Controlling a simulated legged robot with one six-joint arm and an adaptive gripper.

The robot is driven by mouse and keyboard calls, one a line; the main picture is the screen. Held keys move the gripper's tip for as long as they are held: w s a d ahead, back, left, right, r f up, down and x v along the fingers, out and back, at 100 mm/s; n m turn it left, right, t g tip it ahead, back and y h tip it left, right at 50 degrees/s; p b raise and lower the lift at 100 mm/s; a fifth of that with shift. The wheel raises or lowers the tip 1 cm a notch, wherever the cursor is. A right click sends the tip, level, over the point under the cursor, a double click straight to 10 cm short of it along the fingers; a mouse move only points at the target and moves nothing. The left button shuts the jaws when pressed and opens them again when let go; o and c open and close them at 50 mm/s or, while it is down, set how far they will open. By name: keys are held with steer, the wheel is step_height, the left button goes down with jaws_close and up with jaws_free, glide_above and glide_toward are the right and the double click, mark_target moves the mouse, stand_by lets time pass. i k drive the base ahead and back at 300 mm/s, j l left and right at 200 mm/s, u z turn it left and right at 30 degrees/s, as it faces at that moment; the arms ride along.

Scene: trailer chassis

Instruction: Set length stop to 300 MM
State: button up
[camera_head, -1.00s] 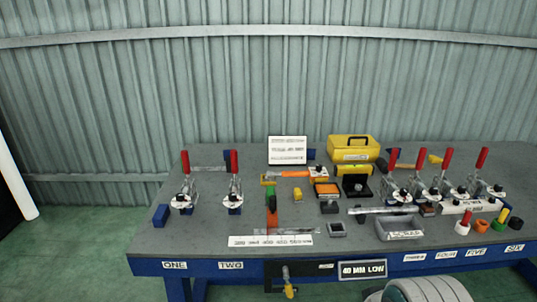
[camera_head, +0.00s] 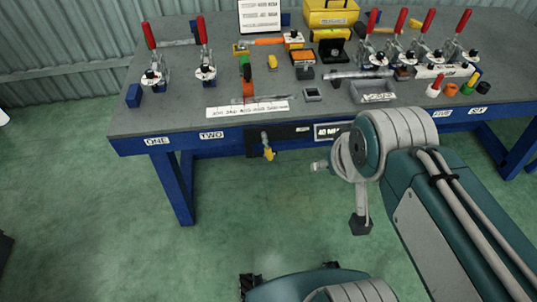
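A white length scale strip (camera_head: 247,108) with printed marks lies along the front edge of the bench, left of centre. Its numbers are too small to read surely, and I cannot make out where the stop is set. A thin metal piece lies along the back of the strip. An orange and black upright part (camera_head: 247,70) stands just behind it. My arm comes in from the right and bends in front of the bench. Dark parts at the bottom edge may be my gripper (camera_head: 250,285), but they are cut off. They are well apart from the strip.
Red-handled clamps stand at the bench's left (camera_head: 204,62) and right (camera_head: 398,35). A yellow toolbox (camera_head: 331,14), a scrap tray (camera_head: 373,91) and coloured cups (camera_head: 450,89) are on top. A yellow-handled fitting (camera_head: 268,148) hangs at the front. The floor before the bench is clear at left.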

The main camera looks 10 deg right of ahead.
mark_target(247, 81)
steer(key=i+l, duration=0.1)
steer(key=i, duration=1.2)
steer(key=l+u, duration=0.05)
